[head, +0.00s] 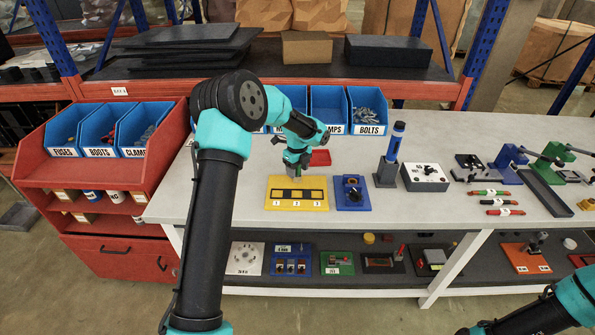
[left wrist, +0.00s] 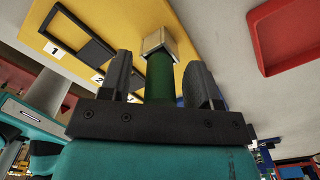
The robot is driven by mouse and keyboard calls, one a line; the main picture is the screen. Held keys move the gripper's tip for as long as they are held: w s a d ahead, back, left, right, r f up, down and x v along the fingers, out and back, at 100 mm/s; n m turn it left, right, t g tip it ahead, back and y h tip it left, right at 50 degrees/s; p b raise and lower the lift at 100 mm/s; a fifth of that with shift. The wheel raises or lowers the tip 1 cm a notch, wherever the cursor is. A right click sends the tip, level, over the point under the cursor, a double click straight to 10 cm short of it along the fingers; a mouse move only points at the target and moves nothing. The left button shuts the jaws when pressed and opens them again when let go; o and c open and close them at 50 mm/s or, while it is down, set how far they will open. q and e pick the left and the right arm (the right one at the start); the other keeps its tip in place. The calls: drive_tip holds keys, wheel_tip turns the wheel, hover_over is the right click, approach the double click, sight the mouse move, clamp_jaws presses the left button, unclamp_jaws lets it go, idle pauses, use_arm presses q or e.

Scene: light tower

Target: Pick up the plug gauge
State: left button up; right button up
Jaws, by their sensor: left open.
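A green cylinder (left wrist: 159,82) with a pale square block at its far end, which looks like the plug gauge, is in the left wrist view. It stands by the yellow board (head: 284,208) with numbered slots; whether the block touches the board I cannot tell. My left gripper (head: 294,177) is low over the board's back edge. In the left wrist view its fingers (left wrist: 160,62) are open on either side of the green cylinder, with a gap visible at the right finger. In the head view the gripper mostly hides the cylinder. My right gripper is out of view; only its arm shows at lower right.
A blue fixture (head: 352,193) sits right of the yellow board. A red tray (head: 320,157) lies behind. Parts bins (head: 367,108) line the back. The bench front is clear.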

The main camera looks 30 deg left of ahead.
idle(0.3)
use_arm(q)
drive_tip(key=c, duration=1)
